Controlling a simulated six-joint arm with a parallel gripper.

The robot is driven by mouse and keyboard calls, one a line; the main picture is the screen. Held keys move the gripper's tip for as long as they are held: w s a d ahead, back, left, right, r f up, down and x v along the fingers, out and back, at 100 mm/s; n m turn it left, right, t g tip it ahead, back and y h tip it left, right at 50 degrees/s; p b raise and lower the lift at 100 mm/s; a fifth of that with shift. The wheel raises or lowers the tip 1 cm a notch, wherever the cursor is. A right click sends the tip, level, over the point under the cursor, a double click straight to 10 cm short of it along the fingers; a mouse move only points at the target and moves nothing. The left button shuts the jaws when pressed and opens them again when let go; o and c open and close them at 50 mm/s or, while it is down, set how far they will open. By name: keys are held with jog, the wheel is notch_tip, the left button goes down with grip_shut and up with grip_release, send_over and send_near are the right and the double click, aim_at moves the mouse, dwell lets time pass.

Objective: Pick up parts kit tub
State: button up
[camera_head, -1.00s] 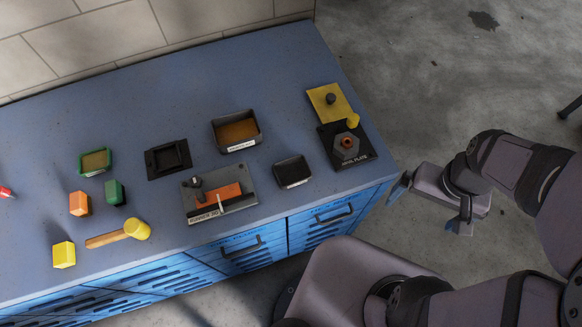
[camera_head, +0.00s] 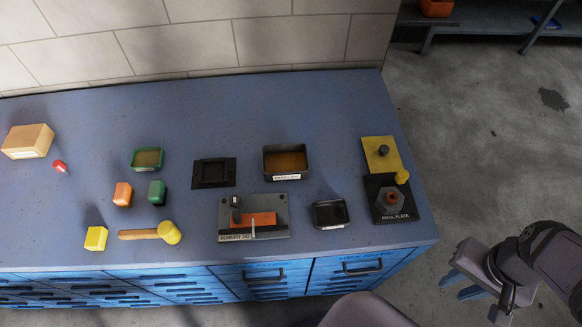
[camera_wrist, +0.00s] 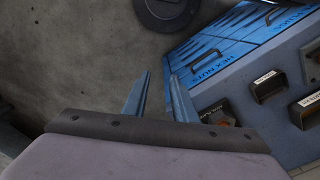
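A dark tub with brown contents and a white front label (camera_head: 268,166) stands upright at the back of the blue bench. A smaller black tub with a white label (camera_head: 329,225) stands nearer the front; it also shows in the wrist view (camera_wrist: 268,96). A green-rimmed tub (camera_head: 148,168) stands further left. My gripper (camera_head: 461,285) is off the bench's right end, apart from all tubs. In the wrist view its two blue fingers (camera_wrist: 159,76) are apart with nothing between them.
A black plate with a hex piece (camera_head: 391,213) and a yellow plate (camera_head: 377,154) lie near the bench's right end. A grey fixture (camera_head: 280,226), a black square tray (camera_head: 198,182), a mallet (camera_head: 148,234) and coloured blocks (camera_head: 123,190) occupy the bench.

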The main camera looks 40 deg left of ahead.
jog(key=w+a+n+t, duration=0.1)
jog(key=w+a+n, duration=0.1)
jog(key=w+a, duration=0.6)
jog(key=n+t+y+b, duration=0.2)
jog(key=n+y+b, duration=0.1)
jog(key=n, duration=0.4)
send_near(285, 163)
jog(key=s+a, duration=0.2)
jog(key=s+a+r, duration=0.1)
jog(key=s+a, duration=0.1)
jog(key=shift+s+r, duration=0.25)
jog(key=shift+s, duration=0.1)
jog(key=shift+p+x, duration=0.6)
jog(key=shift+x, duration=0.55)
jog(key=shift+p+x, duration=0.95)
jog(key=shift+x, duration=0.9)
jog(key=shift+w+a+f, duration=0.25)
jog(key=shift+a+f, duration=0.05)
jog(key=shift+f, duration=0.2)
